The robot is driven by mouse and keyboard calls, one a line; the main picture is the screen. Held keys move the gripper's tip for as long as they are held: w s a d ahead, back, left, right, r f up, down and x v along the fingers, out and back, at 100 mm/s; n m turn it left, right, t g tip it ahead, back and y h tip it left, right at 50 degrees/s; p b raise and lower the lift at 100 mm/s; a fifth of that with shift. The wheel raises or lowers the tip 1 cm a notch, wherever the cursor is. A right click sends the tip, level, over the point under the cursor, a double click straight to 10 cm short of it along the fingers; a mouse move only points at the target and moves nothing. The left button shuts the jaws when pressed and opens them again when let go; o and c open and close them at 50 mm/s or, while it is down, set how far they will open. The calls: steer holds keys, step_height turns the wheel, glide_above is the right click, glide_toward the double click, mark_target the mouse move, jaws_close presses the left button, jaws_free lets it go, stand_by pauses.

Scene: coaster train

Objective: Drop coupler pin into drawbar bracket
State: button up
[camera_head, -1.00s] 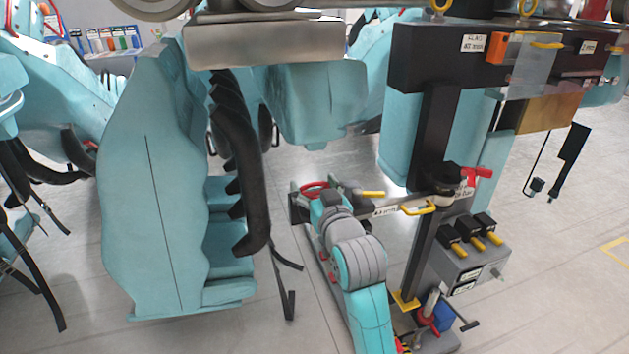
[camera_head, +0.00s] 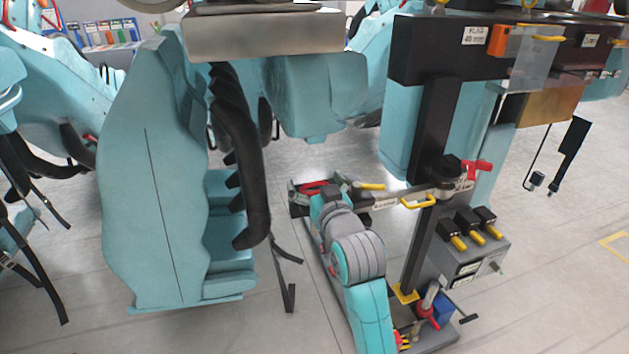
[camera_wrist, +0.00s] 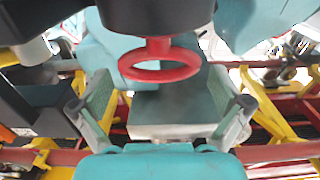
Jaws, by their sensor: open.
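In the wrist view a red ring (camera_wrist: 159,70) on a short red stem is below a dark block (camera_wrist: 155,15). It looks like a pull handle, but I cannot tell whether it belongs to the coupler pin. My gripper (camera_wrist: 159,85) is open, its two fingers apart to either side, with the ring between or just beyond them and no visible contact. In the head view my gripper (camera_head: 322,188) is small and far off beside a red part. The pin's shank and the drawbar bracket cannot be made out clearly.
A black post (camera_head: 428,150) with a red handle (camera_head: 477,168) and a yellow grip (camera_head: 417,201) stands right of my arm. A grey box with yellow-tipped levers (camera_head: 470,238) is nearby. A teal seat (camera_head: 155,200) stands left. Open floor lies between.

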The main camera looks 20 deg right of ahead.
steer(key=s, duration=1.2)
stand_by(0.3)
steer(key=s+f+g, duration=0.2)
steer(key=s+f, duration=1.5)
steer(key=f, duration=0.2)
steer(key=s+f, duration=0.2)
steer(key=s, duration=1)
steer(key=s+f+g, duration=0.1)
steer(key=s+f, duration=0.1)
steer(key=s, duration=1)
steer(key=shift+s+f, duration=0.15)
steer(key=shift+s, duration=0.2)
